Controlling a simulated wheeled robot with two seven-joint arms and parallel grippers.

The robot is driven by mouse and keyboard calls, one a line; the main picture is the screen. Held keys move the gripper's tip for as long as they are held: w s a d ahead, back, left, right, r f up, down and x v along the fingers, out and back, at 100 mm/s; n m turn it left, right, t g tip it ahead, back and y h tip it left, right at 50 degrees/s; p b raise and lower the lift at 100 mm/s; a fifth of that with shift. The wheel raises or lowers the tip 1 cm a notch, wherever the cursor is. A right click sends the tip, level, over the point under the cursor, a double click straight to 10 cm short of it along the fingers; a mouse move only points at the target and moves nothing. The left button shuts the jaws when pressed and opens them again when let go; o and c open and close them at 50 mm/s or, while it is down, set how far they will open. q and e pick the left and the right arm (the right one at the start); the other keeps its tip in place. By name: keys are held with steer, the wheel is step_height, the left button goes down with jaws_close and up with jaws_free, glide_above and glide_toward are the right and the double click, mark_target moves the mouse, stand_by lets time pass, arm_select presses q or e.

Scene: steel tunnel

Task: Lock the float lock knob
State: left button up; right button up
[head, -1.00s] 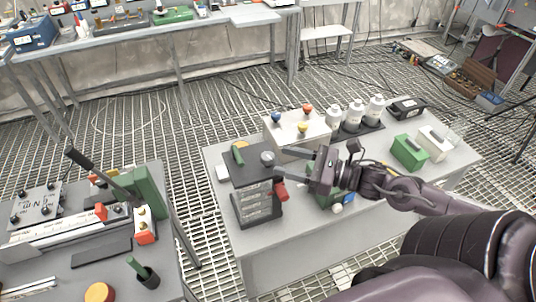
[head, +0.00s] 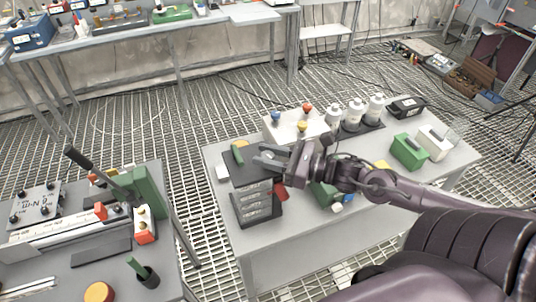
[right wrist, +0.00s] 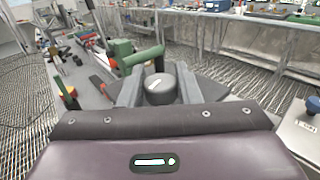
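The float lock knob (right wrist: 158,88) is a dark round knob with a light mark on its top. It stands between the two fingers of my right gripper (right wrist: 160,86) in the right wrist view. The fingers are apart, one on each side, very close to it; I see no clear grip. In the head view my right gripper (head: 264,156) covers the knob, on top of a dark box-shaped device (head: 256,204) with light stripes. A green handle (head: 238,154) lies on its top, and a red handle (head: 281,191) is at its right side. My left gripper is out of view.
A light box with coloured knobs (head: 290,126) stands behind the device. White bottles (head: 354,114), a green block (head: 408,151) and a white block (head: 434,142) stand to the right. Another bench (head: 100,251) with a green-headed tool is at left, across a gap.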

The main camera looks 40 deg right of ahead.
steer(key=c, duration=0.4)
